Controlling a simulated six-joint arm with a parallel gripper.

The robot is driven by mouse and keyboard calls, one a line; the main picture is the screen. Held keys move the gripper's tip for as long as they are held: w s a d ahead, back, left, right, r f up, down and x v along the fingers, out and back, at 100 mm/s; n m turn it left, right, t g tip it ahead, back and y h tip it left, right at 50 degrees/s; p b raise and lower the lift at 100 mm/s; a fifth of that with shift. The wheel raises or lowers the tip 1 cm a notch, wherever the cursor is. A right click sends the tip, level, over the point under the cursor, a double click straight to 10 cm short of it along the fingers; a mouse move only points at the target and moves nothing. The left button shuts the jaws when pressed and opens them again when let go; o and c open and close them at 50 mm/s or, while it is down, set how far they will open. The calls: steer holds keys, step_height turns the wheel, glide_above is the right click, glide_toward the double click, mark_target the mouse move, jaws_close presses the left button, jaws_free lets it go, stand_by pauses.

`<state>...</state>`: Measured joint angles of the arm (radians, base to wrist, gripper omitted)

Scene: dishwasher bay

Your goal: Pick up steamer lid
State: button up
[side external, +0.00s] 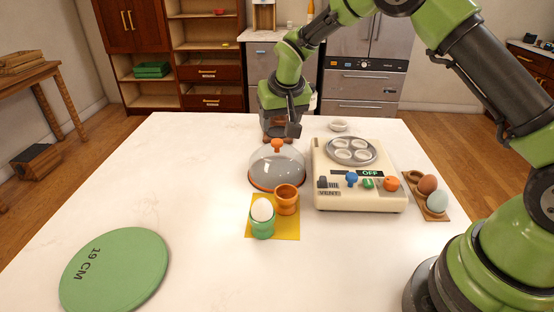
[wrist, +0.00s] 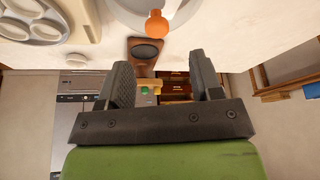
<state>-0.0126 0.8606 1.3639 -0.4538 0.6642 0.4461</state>
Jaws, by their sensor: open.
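The steamer lid (side external: 277,166) is a clear dome with an orange rim and an orange knob (side external: 277,145). It rests on the white table, left of the egg steamer (side external: 358,180). In the wrist view the lid (wrist: 185,18) is at the top edge, partly cut off, with its orange knob (wrist: 156,23) showing. My gripper (side external: 293,128) is above the table behind the lid and a little to its right, apart from it. In the wrist view my gripper (wrist: 166,75) has its two fingers spread with nothing between them.
A yellow mat (side external: 289,228) carries a green egg cup (side external: 263,229) with a white egg and an orange cup (side external: 287,200). An egg holder (side external: 413,180) stands right of the steamer. A green disc (side external: 115,270) lies front left.

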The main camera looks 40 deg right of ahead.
mark_target(277, 141)
steer(key=x, duration=0.6)
steer(key=shift+s+f, duration=0.15)
steer(key=shift+f, duration=0.25)
jaws_close()
